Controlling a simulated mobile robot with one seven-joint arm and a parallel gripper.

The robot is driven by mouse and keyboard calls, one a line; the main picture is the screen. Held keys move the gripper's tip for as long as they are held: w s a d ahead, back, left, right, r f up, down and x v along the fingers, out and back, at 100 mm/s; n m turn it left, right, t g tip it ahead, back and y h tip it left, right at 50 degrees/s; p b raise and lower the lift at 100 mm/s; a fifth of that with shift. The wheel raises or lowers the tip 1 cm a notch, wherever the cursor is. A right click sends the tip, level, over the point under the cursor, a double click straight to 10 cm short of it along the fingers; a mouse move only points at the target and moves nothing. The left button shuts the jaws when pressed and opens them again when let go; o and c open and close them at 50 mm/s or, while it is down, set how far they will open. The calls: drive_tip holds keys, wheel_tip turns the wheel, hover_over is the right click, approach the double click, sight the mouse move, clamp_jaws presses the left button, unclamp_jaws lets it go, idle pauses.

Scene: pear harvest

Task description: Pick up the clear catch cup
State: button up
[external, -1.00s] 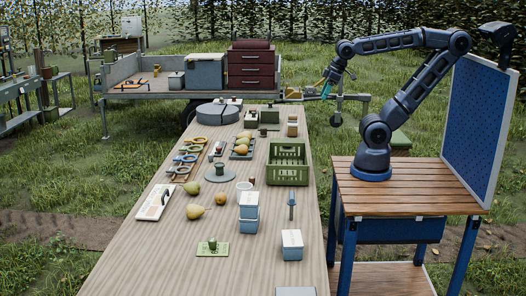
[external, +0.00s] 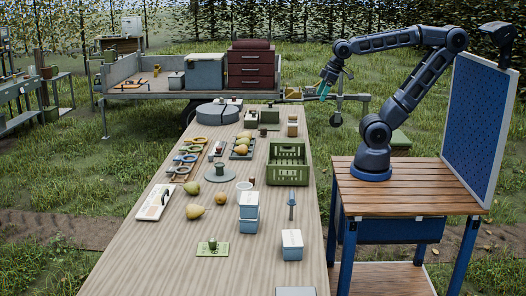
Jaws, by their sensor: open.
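A small pale, see-through-looking cup (external: 243,187), which I take for the clear catch cup, stands on the long wooden table just behind the stacked white-and-blue boxes. A small brown object is close beside it on the right. My gripper (external: 323,92) is raised in the air beyond the table's right edge, well apart from the cup and to its upper right. It is open, with nothing seen in it; its fingers are small in this view.
A green crate (external: 287,176) stands right of the cup, toward my arm. White-and-blue boxes (external: 248,226) stand in front of it, a blue-handled tool (external: 291,211) to the right.

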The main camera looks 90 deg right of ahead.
drive_tip(key=w+a+f+n+g, duration=0.1)
drive_tip(key=w+a+f+n, duration=0.15)
drive_tip(key=w, duration=0.45)
drive_tip(key=w+a+f+n, duration=0.2)
drive_tip(key=w+f+n, duration=0.1)
drive_tip(key=w, duration=0.4)
drive_tip(key=w+a+f+n+g, duration=0.1)
drive_tip(key=w+a+f+n, duration=0.15)
drive_tip(key=w, duration=0.35)
drive_tip(key=w+a+f+n, duration=0.2)
drive_tip(key=w+a+f, duration=0.1)
drive_tip(key=f, duration=0.6)
drive_tip(key=w+a+f+n+g, duration=0.1)
drive_tip(key=w+a+f+n, duration=0.2)
drive_tip(key=f, duration=0.6)
drive_tip(key=w+a+f+n+g, duration=0.1)
drive_tip(key=w+a+f+n, duration=0.1)
drive_tip(key=w+a+f, duration=0.3)
drive_tip(key=shift+w+a+f+n, duration=0.15)
drive_tip(key=shift+w+f, duration=0.2)
drive_tip(key=shift+f, duration=0.4)
drive_tip(key=shift+w+d+f+n, duration=0.1)
drive_tip(key=shift+w+f, duration=0.3)
drive_tip(key=shift+f, duration=0.35)
drive_tip(key=shift+w+a+f+n, duration=0.15)
drive_tip(key=shift+w+f, duration=0.2)
drive_tip(key=shift+f, duration=0.4)
wheel_tip(320, 180, down, 5)
drive_tip(key=shift+s+a, duration=0.15)
drive_tip(key=c, duration=1.1)
